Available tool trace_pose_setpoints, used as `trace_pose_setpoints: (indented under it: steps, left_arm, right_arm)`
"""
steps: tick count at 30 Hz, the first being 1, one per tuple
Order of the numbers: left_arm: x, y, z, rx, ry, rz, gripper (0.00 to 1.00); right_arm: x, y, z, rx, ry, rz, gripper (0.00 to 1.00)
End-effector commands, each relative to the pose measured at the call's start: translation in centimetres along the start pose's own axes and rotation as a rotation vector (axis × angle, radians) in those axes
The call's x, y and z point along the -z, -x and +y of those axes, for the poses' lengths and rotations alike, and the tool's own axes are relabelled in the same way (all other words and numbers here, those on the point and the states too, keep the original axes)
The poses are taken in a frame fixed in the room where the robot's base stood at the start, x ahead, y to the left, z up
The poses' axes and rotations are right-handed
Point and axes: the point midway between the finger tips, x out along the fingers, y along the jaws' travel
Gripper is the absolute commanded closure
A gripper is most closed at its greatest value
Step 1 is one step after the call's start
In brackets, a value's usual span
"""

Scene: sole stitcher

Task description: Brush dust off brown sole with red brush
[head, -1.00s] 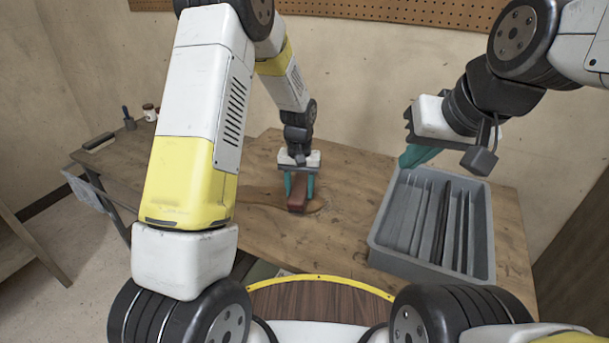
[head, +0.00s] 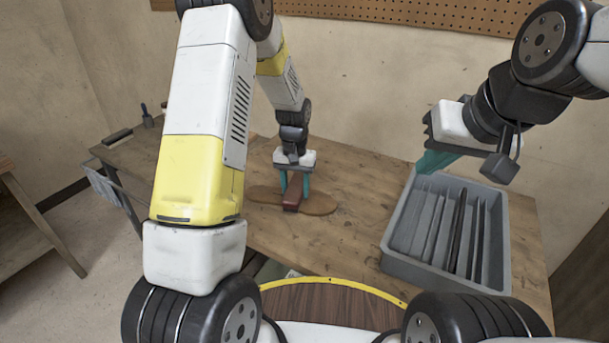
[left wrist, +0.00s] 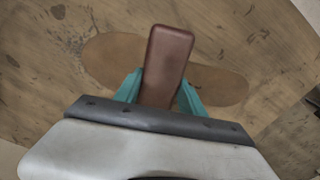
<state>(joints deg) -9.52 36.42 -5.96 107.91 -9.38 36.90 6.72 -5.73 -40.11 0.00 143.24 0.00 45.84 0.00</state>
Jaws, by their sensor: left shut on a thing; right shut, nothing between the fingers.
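The brown sole (head: 318,204) lies flat on the wooden workbench in the head view, and its two ends show on either side of the brush in the left wrist view (left wrist: 220,86). My left gripper (head: 295,192) is shut on the red brush (head: 292,201), a reddish-brown block, and holds it over the middle of the sole. The brush also shows between the teal fingers in the left wrist view (left wrist: 165,62). Whether its underside touches the sole is hidden. My right gripper (head: 431,163) is shut and empty above the grey bin.
The grey slotted bin (head: 397,262) stands on the right of the workbench (head: 345,250), with dark dividers or sheets inside. A dark-handled tool (head: 147,115) and a dark brush-like item (head: 117,136) lie at the far left. A pegboard (head: 400,15) is on the wall behind.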

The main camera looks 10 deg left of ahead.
Motion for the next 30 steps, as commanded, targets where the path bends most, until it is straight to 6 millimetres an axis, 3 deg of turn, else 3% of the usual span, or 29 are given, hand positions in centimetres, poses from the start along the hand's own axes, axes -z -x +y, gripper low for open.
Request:
trace_pose_setpoints:
  steps: [5, 21, 30]
  left_arm:
    - [0.1, 0.7, 0.0, 0.000, 0.000, 0.004, 0.85]
    - [0.1, 5.7, 0.1, 0.000, 0.000, 0.002, 0.85]
    - [0.1, 6.1, 0.1, -0.001, 0.000, 0.001, 0.85]
  right_arm:
    - [0.0, 0.0, 0.0, 0.000, 0.000, 0.000, 1.00]
    - [0.0, 0.0, 0.0, 0.000, 0.000, 0.000, 1.00]
    - [0.0, 0.0, 0.0, 0.000, 0.000, 0.000, 1.00]
